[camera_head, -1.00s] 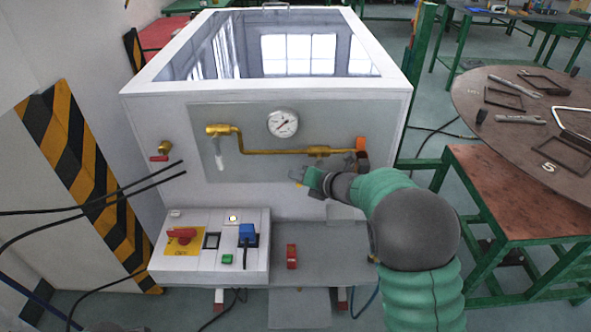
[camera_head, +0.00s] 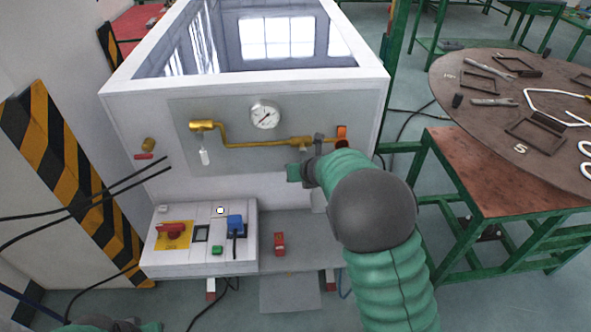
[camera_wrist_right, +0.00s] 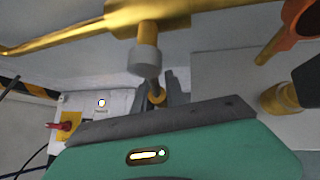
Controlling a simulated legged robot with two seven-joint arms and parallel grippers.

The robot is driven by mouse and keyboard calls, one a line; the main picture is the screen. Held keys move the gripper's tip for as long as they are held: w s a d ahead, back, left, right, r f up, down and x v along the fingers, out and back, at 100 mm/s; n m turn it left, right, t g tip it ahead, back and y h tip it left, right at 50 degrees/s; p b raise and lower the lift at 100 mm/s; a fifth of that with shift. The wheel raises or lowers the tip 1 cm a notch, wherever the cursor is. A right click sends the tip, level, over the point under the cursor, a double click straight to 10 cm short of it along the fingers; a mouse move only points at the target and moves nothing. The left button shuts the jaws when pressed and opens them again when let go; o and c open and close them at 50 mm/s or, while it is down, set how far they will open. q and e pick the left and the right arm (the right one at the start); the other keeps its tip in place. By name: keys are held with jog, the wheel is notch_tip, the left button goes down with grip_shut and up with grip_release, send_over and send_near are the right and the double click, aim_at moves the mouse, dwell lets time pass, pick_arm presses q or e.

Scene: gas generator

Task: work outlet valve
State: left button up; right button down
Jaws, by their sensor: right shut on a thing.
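The outlet valve (camera_head: 299,142) is a brass fitting near the right end of the brass pipe (camera_head: 250,143) on the machine's front panel. In the right wrist view the valve (camera_wrist_right: 150,15) shows large at the top, with a round grey stem end (camera_wrist_right: 145,62) below it. My right gripper (camera_head: 318,142) is at the valve, just left of the orange part. In the right wrist view my right gripper (camera_wrist_right: 167,92) is shut on the valve handle (camera_wrist_right: 156,90), which is partly hidden behind its fingers. My left gripper is out of view.
A round gauge (camera_head: 264,114) sits above the pipe. A second valve with a white handle (camera_head: 205,157) is at its left end. An orange handle (camera_head: 341,132) is close to my right gripper. A control box (camera_head: 200,240) stands below; a round table (camera_head: 500,120) is at right.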

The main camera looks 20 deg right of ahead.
jog(key=shift+s+a+f, duration=0.25)
jog(key=shift+s+f, duration=0.1)
jog(key=shift+f, duration=0.35)
jog(key=c, duration=1.6)
grip_release()
jog(key=shift+o, duration=1.2)
jog(key=shift+w, duration=0.2)
jog(key=shift+d+r, duration=0.1)
jog(key=shift+r, duration=0.05)
jog(key=shift+r, duration=0.1)
jog(key=p+v, duration=0.5)
jog(key=v, duration=1.1)
jog(key=shift+s+r, duration=0.15)
jog(key=shift+r, duration=0.15)
jog(key=shift+d, duration=0.1)
